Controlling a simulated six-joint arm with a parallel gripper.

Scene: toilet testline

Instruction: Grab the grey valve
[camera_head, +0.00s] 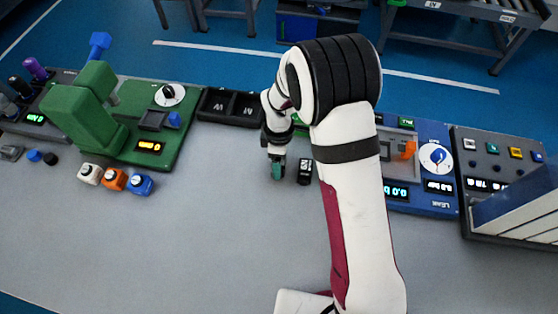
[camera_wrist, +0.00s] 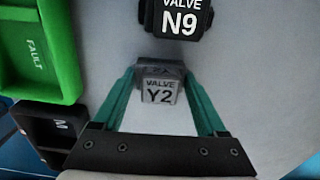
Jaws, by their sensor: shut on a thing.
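The grey valve, labelled "VALVE Y2" (camera_wrist: 159,93), sits between the two teal fingers of my gripper (camera_wrist: 161,73) in the wrist view. The fingers close on it from both sides. In the head view my gripper (camera_head: 277,168) points down at the grey table, left of my arm's large white link. The grey valve cannot be made out clearly there. A black valve labelled "VALVE N9" (camera_wrist: 178,17) lies just beyond the fingertips, apart from them. It also shows in the head view (camera_head: 305,171), right of my gripper.
Black trays (camera_head: 230,104) stand behind my gripper. A green test station (camera_head: 140,130) is at the left, with white, orange and blue valves (camera_head: 114,180) before it. A blue station (camera_head: 437,185) is at the right. A green "FAULT" bin (camera_wrist: 42,78) shows in the wrist view.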

